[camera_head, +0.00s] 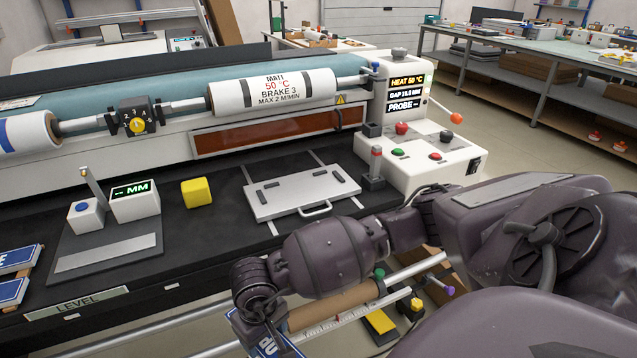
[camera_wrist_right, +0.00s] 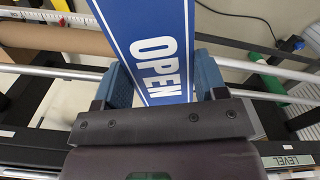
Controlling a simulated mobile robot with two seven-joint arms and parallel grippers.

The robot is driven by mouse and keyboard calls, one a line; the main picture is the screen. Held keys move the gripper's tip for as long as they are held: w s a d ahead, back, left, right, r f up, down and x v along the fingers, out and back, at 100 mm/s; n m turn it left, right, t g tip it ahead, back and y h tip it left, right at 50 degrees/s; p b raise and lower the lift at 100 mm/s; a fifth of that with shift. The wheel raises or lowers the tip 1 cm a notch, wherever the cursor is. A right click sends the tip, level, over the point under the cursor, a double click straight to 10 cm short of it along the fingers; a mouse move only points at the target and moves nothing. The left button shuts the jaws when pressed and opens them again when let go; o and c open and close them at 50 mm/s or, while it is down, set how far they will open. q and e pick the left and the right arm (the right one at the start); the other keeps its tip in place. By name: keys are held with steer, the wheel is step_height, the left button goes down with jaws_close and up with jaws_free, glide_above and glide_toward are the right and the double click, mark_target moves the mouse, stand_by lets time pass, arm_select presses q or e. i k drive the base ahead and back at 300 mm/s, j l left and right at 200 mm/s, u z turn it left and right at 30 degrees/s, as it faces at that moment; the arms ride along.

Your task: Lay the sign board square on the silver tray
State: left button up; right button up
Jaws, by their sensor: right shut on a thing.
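The sign board, blue with a white border and the word OPEN, is in my right gripper (camera_wrist_right: 161,82). In the right wrist view the sign board (camera_wrist_right: 150,22) stands between the two blue fingers, which are shut on it. In the head view part of the sign board (camera_head: 277,344) shows at the bottom edge, below my right wrist and in front of the bench. The silver tray (camera_head: 290,200), with dark pads and a front handle, lies empty on the black bench top, up and right of the board. My left gripper is not in view.
A yellow block (camera_head: 196,192) stands left of the tray. A white control box (camera_head: 425,155) and a small post (camera_head: 375,168) stand on its right. A gauge (camera_head: 134,201) and other blue signs (camera_head: 14,290) are farther left. A brown roll (camera_head: 333,304) lies below the bench front.

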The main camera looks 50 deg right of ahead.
mark_target(303, 188)
steer(key=l+z, duration=0.1)
steer(key=l, duration=0.6)
steer(key=k+l, duration=0.1)
steer(key=l, duration=0.65)
steer(key=k+z, duration=0.05)
